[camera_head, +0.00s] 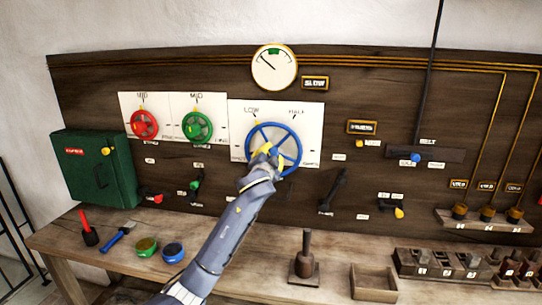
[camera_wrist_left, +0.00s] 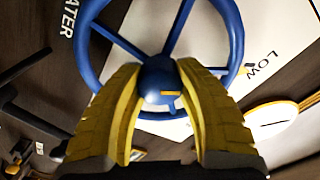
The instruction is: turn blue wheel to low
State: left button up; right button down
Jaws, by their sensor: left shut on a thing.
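The blue wheel (camera_head: 291,150) is mounted on a white plate (camera_head: 309,116) on the dark wooden panel. The plate reads LOW at upper left and HALF at upper right. My left gripper (camera_head: 267,154) reaches up to the wheel from below and covers part of its hub and lower left. In the left wrist view its yellow fingers (camera_wrist_left: 160,95) are shut on the blue wheel's round hub (camera_wrist_left: 157,75), one on each side. A small yellow mark shows on the hub. The wheel's rim and spokes show around the fingers. My right gripper is not in view.
A red wheel (camera_head: 144,124) and a green wheel (camera_head: 197,127) sit left of the blue one. A dark lever (camera_head: 333,190) is at lower right. The bench below holds a wooden tray (camera_head: 373,284) and tools.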

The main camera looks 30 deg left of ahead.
pick_arm(q)
jog(key=o, duration=1.3)
jog(key=v, duration=1.2)
jog(key=shift+f, duration=0.1)
